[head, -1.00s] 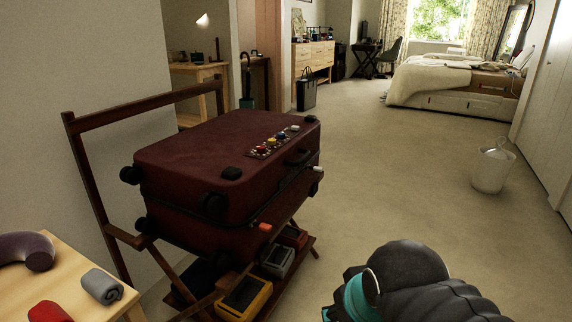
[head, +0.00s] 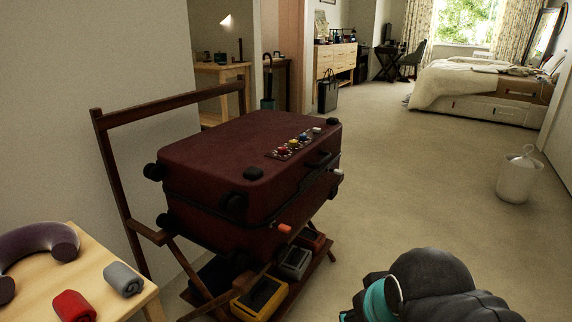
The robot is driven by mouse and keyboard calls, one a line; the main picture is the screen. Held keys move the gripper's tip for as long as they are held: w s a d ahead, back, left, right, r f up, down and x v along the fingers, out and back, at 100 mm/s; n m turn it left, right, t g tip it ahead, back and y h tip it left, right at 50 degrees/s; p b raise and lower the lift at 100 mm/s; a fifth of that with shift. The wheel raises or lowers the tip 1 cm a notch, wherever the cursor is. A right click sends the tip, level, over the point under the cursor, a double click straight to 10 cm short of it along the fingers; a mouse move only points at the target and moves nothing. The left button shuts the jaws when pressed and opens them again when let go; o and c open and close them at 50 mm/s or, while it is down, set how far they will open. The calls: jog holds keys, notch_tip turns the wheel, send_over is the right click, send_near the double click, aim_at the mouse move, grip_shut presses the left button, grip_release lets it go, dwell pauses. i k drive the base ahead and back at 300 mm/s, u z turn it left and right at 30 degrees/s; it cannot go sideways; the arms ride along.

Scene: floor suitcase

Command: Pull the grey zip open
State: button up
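A dark red suitcase (head: 215,155) lies flat and shut on a wooden folding rack. A seam runs round its side. A small pale grey tab (head: 338,172), which looks like the grey zip pull, sits at the right end of the seam's front side. My gripper's fingers do not show.
The rack (head: 128,200) holds several coloured boxes below, including a yellow one (head: 259,299). A wooden table (head: 110,256) at bottom left bears a neck pillow and rolled cloths. A white bin (head: 518,178) stands right. The floor between is clear.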

aim_at(338, 172)
jog(key=z, duration=0.55)
jog(key=k, duration=0.65)
jog(key=z, duration=0.9)
jog(key=i, duration=1.6)
jog(key=u, duration=0.65)
